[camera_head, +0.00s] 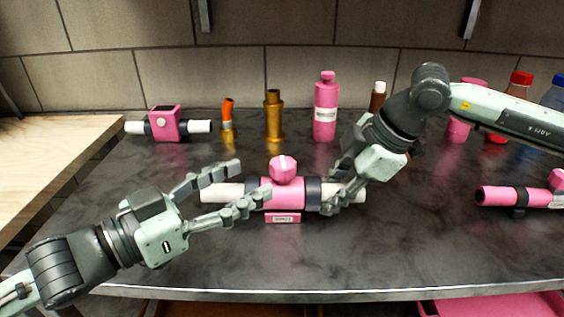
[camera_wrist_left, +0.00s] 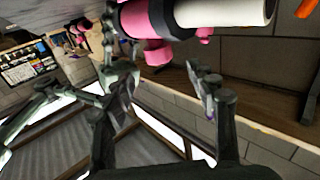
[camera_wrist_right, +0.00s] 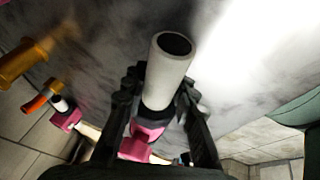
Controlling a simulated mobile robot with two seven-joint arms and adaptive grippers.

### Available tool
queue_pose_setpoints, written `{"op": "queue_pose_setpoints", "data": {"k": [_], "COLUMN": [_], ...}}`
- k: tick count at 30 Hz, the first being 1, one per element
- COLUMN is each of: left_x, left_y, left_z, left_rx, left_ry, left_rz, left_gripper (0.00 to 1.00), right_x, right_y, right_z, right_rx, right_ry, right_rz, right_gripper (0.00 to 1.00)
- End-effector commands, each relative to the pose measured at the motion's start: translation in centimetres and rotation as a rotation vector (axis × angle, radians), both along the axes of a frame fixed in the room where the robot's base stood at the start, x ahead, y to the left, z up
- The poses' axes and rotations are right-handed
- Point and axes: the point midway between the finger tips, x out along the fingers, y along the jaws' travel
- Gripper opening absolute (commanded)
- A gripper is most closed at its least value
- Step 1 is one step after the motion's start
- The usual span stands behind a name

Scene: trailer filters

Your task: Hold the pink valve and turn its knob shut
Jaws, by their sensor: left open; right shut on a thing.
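The pink valve (camera_head: 284,196) lies on the dark table in the middle of the head view, with white pipe ends, dark collars and a pink knob (camera_head: 283,169) on top. My right gripper (camera_head: 336,198) is shut on the valve's right white pipe end, which also shows between the fingers in the right wrist view (camera_wrist_right: 168,70). My left gripper (camera_head: 252,185) is open at the valve's left side, its fingers spread near the left white pipe end and pink body. In the left wrist view the valve's pink body (camera_wrist_left: 150,18) is above the open fingers (camera_wrist_left: 160,75).
Behind stand a pink device with a gauge (camera_head: 165,124), an orange-topped fitting (camera_head: 227,120), a brass fitting (camera_head: 273,115) and a pink bottle (camera_head: 325,108). Another pink pipe piece (camera_head: 500,196) lies at right. The table front (camera_head: 330,270) is clear.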

Motion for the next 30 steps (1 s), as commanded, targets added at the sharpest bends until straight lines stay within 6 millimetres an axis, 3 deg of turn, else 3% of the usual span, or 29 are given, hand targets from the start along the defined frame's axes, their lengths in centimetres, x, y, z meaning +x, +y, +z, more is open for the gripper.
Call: {"op": "queue_pose_setpoints", "data": {"k": [13, 26, 30], "left_x": [4.7, 5.3, 5.3], "left_y": [-5.4, -6.2, -6.2], "left_z": [0.1, 0.0, 0.0], "left_rx": [-0.002, 0.0, 0.0], "left_ry": [-0.001, 0.0, 0.0], "left_rz": [-0.002, -0.002, -0.002], "left_gripper": [0.58, 0.58, 0.41], "right_x": [0.0, 0.0, 0.0], "right_y": [0.0, 0.0, 0.0], "right_z": [0.1, 0.1, 0.1], "right_rx": [0.001, 0.001, 0.001], "right_ry": [-0.002, -0.001, -0.001], "right_rz": [0.0, 0.0, 0.001], "right_gripper": [0.0, 0.0, 0.0]}}
